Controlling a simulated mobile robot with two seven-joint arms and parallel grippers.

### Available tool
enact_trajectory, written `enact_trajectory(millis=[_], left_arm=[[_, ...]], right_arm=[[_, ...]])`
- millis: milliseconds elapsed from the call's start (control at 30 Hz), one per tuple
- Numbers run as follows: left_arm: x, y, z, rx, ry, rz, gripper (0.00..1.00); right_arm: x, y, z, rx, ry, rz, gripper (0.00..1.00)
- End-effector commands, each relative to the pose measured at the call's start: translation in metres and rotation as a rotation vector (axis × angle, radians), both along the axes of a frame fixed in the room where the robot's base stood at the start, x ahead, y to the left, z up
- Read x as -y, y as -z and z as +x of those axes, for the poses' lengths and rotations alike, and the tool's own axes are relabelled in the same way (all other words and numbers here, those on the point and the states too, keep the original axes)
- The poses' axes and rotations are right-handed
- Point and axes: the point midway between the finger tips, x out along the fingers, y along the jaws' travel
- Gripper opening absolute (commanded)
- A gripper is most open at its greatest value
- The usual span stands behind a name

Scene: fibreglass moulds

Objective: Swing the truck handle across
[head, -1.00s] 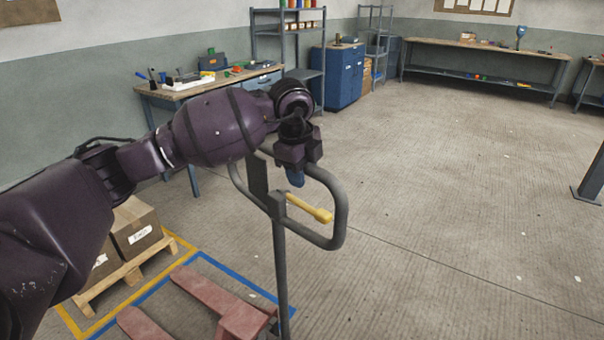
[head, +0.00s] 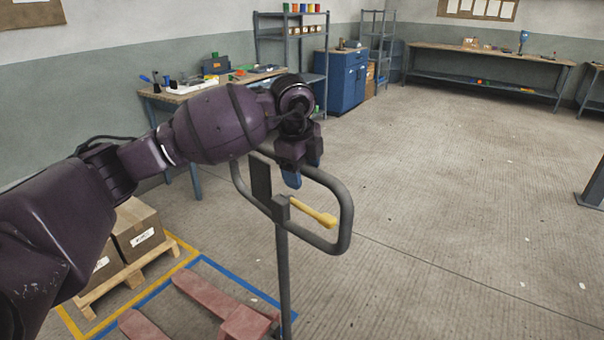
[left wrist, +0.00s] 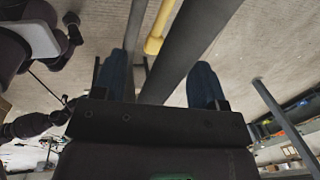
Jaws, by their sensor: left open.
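The truck handle (head: 345,215) is a dark grey loop on an upright post (head: 282,275), with a yellow lever (head: 314,212) at its middle. My left gripper (head: 303,175) is open at the top of the loop, its blue fingers pointing down. In the left wrist view the two blue fingers (left wrist: 160,85) stand apart, and a thick grey bar of the handle (left wrist: 187,50) runs between them in the picture. The yellow lever (left wrist: 158,30) shows beyond. I cannot tell whether a finger touches the bar. My right gripper is not in view.
The truck's red forks (head: 205,300) lie low inside a blue floor outline. A pallet (head: 130,272) with cardboard boxes (head: 137,230) stands at the left in a yellow outline. A workbench (head: 205,92) and blue cabinet (head: 345,80) stand behind.

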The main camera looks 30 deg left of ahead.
Motion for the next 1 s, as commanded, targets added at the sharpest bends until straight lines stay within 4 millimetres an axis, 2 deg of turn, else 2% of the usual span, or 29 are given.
enact_trajectory(millis=[300, 500, 700, 1000], left_arm=[[-0.001, -0.062, -0.011, 0.006, -0.001, 0.001, 0.66], [-0.002, -0.09, -0.017, 0.003, -0.003, 0.001, 0.66], [-0.002, -0.102, -0.02, 0.003, -0.003, 0.001, 0.66], [-0.002, -0.104, -0.02, 0.002, -0.003, 0.001, 0.66]], right_arm=[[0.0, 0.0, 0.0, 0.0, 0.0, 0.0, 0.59], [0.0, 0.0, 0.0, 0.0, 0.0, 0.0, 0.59], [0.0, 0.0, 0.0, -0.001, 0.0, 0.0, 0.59], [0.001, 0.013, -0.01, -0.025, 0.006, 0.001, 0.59]])
